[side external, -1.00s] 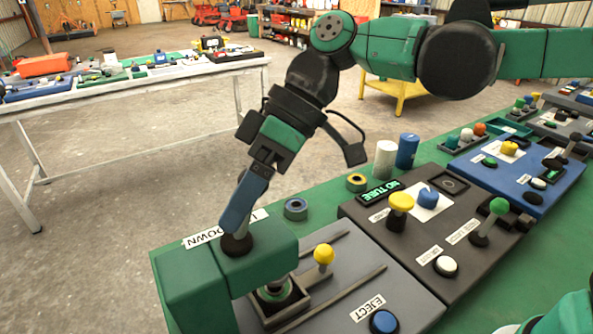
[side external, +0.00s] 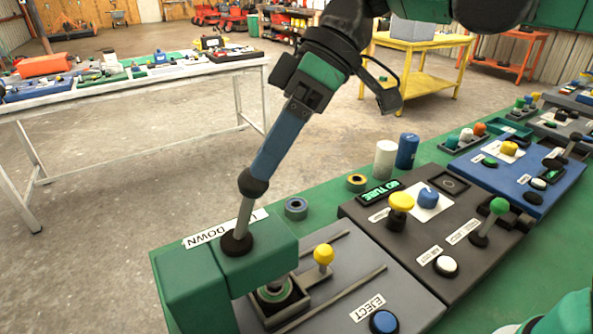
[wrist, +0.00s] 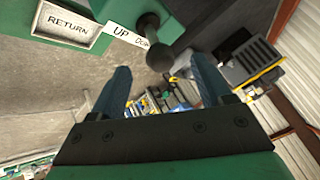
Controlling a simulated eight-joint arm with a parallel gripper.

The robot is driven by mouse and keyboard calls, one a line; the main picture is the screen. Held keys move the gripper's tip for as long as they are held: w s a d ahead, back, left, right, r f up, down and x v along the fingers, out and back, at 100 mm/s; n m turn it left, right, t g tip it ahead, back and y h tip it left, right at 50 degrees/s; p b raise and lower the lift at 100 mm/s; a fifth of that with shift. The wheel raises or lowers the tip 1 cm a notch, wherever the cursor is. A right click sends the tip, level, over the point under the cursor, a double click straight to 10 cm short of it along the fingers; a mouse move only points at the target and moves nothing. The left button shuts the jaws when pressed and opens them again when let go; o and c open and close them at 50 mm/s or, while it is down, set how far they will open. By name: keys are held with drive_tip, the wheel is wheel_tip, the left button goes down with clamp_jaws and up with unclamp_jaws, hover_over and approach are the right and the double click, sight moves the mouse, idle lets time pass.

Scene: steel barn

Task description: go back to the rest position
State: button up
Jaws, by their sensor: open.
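My gripper (side external: 264,166) is open, its blue fingers slanting down to the black ball knob (side external: 252,183) of a lever on the green press housing (side external: 265,243). In the wrist view the knob (wrist: 160,56) shows between and just beyond the two spread fingertips (wrist: 160,65). I cannot tell whether a finger touches it. The lever's pale shaft (side external: 245,215) is uncovered and leans slightly, beside the UP/DOWN label (side external: 222,230).
The grey panel has a yellow knob (side external: 323,254) and a blue EJECT button (side external: 383,321). A dark panel with a NO TUBE display (side external: 380,193), a white cylinder (side external: 385,160) and a blue cylinder (side external: 407,150) stand to the right.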

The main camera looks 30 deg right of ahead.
drive_tip(key=s+d+f+m+t+h, duration=0.1)
drive_tip(key=d+f+m+t+h, duration=0.2)
drive_tip(key=d, duration=0.6)
drive_tip(key=s+d+f+m+t+h, duration=0.1)
drive_tip(key=d+f+m+t+h, duration=0.3)
drive_tip(key=d+f+m, duration=0.4)
drive_tip(key=shift+d+f+h, duration=0.2)
drive_tip(key=shift+d+h, duration=0.2)
drive_tip(key=shift+d, duration=0.65)
